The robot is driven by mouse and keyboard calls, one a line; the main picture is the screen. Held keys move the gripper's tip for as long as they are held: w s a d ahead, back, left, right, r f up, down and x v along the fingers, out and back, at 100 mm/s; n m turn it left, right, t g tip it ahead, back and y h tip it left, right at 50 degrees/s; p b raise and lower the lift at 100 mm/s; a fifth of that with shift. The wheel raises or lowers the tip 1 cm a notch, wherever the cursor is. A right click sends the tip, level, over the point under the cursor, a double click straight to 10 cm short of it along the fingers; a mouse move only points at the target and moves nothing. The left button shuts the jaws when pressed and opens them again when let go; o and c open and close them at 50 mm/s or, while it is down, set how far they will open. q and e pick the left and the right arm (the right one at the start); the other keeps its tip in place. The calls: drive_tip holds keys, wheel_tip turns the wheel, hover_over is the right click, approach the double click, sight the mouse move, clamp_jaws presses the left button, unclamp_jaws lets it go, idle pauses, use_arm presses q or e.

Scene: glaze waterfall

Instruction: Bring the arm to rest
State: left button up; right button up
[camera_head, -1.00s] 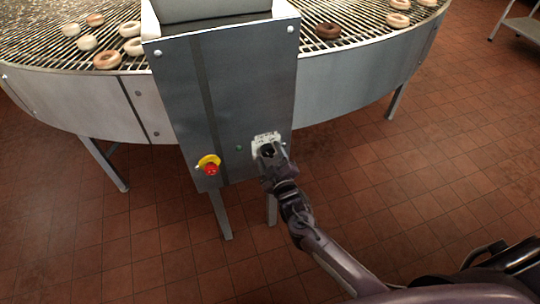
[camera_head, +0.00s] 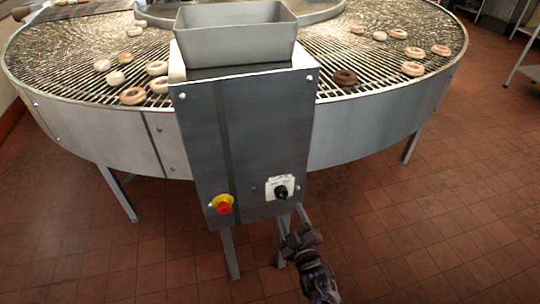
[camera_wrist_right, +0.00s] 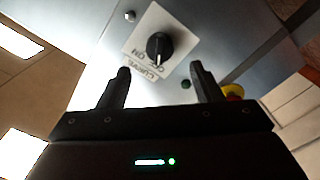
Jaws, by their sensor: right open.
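My right gripper (camera_head: 293,217) is just below the switch panel in the head view, with its arm coming in from the bottom. It is open and empty. In the wrist view its two fingers (camera_wrist_right: 160,72) stand apart, with the black knob (camera_wrist_right: 158,46) beyond them. The knob also shows in the head view (camera_head: 282,192), on a white plate (camera_head: 270,186) on the grey control box (camera_head: 265,130). The fingers look clear of the knob. My left gripper is not in view.
A red stop button on a yellow base (camera_head: 223,204) sits left of the knob. A round conveyor grate (camera_head: 100,90) with several doughnuts surrounds the box, and a grey hopper (camera_head: 240,45) tops it. Table legs stand below.

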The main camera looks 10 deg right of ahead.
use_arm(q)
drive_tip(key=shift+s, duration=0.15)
use_arm(e)
drive_tip(key=s+d+f+m+g+p, duration=0.2)
drive_tip(key=s+f+g, duration=0.2)
drive_tip(key=s+f, duration=0.55)
drive_tip(key=s+d+f+m+g+p, duration=0.1)
drive_tip(key=s+f+g+p, duration=0.35)
drive_tip(key=f, duration=0.75)
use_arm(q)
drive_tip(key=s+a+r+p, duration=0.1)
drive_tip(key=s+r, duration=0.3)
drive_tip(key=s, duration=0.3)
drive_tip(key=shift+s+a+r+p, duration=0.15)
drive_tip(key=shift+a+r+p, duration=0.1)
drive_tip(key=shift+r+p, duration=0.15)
use_arm(e)
drive_tip(key=s+f+m+g, duration=0.1)
drive_tip(key=s+f+g, duration=0.1)
drive_tip(key=s, duration=0.7)
drive_tip(key=s+d+f+m+g, duration=0.1)
drive_tip(key=s+f+g, duration=0.2)
drive_tip(key=s, duration=0.7)
drive_tip(key=s+d+f+m+g, duration=0.1)
drive_tip(key=s+f+g, duration=0.2)
drive_tip(key=s, duration=0.6)
drive_tip(key=shift+s+d+f+h, duration=0.15)
drive_tip(key=shift+f+h, duration=0.15)
drive_tip(key=shift+f, duration=0.4)
drive_tip(key=shift+g, duration=0.25)
